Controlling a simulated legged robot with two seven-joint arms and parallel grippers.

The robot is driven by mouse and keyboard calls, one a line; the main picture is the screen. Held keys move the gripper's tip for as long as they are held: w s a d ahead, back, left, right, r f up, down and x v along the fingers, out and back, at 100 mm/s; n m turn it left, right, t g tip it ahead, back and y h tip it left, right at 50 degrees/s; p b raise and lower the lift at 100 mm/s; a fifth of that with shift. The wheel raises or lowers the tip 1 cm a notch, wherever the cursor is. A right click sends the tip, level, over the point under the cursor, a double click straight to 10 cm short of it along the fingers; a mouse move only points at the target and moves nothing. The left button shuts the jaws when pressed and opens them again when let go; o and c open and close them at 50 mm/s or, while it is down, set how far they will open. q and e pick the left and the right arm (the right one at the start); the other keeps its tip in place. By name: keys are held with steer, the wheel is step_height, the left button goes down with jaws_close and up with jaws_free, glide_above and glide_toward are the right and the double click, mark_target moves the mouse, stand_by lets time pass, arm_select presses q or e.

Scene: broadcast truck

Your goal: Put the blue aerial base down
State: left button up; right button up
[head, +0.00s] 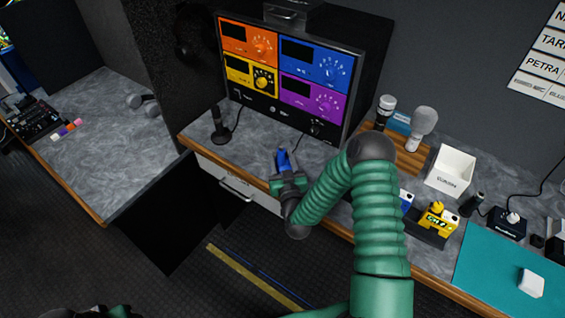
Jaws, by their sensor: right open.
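The blue aerial base (283,158) is on the grey worktop (253,150) near its front edge, below the coloured rack unit. My right gripper (285,175) is at it from the front, with its jaws open. The fingers and my wrist hide the lower part of the base, so I cannot tell whether they touch it. Only a sliver of green and dark parts of mine shows at the bottom left; my left gripper does not show.
The rack unit (290,75) has orange, blue, yellow and purple panels. A black stand (220,128) with a cable is to the left. A wooden rack (410,157), a white box (450,170), a yellow unit (440,222) and a teal mat (495,270) are to the right.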

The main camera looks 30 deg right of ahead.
steer(key=b+v, duration=0.1)
steer(key=v, duration=0.9)
steer(key=shift+s+a, duration=0.25)
steer(key=shift+s, duration=0.1)
steer(key=shift+s+a+r, duration=0.1)
steer(key=shift+s+a, duration=0.05)
steer(key=shift+s, duration=0.35)
